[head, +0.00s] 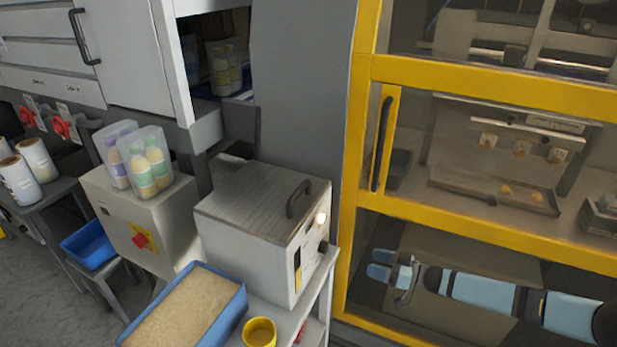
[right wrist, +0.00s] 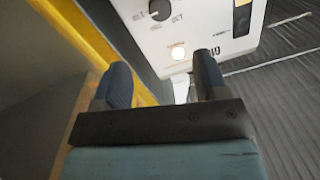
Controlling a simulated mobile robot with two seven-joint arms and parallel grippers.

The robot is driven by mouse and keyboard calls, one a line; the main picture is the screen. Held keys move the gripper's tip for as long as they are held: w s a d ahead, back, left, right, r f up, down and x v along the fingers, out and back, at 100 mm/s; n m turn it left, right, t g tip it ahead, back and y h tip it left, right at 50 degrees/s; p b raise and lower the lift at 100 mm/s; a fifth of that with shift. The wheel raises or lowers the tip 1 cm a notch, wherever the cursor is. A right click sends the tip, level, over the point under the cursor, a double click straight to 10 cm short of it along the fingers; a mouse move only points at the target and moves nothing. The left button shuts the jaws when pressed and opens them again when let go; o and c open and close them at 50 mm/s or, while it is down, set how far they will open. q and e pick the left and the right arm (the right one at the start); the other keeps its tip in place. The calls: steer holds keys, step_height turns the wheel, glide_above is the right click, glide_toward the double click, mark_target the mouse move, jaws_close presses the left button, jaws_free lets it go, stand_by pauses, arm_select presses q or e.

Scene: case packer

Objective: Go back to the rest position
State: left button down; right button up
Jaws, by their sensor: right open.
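My right gripper (head: 379,264) is in the lower right of the head view, its arm reaching in from the right edge in front of the yellow-framed cabinet (head: 480,238). Its blue-padded fingers point left, and they are open and empty. In the right wrist view the two fingers of this gripper (right wrist: 163,80) stand apart with nothing held between them. Beyond them is a white box-shaped machine (right wrist: 220,28) with a dial and a lit button. My left gripper is not in view.
The white machine with a black handle (head: 225,235) stands left of my right gripper. A blue tray (head: 236,310) of tan grains and a yellow cup (head: 259,334) are in front of it. Clear bins of bottles (head: 150,160) stand on a grey box further left.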

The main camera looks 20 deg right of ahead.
steer(key=s+a+m+t+h+p, duration=0.1)
steer(key=s+a+h+p, duration=0.15)
steer(key=s+a, duration=0.55)
steer(key=s+a+m+h+p, duration=0.15)
steer(key=s+a+p, duration=0.25)
steer(key=a, duration=0.8)
steer(key=s+a+r+g+h+p, duration=0.1)
steer(key=s+r+h+p, duration=0.1)
steer(key=s, duration=0.4)
steer(key=s+a+r+g+h+p, duration=0.1)
steer(key=s+r+h+p, duration=0.2)
steer(key=s, duration=0.4)
steer(key=shift+a+r+m+g+h, duration=0.3)
steer(key=shift+r+m+g, duration=0.15)
steer(key=shift+r, duration=0.2)
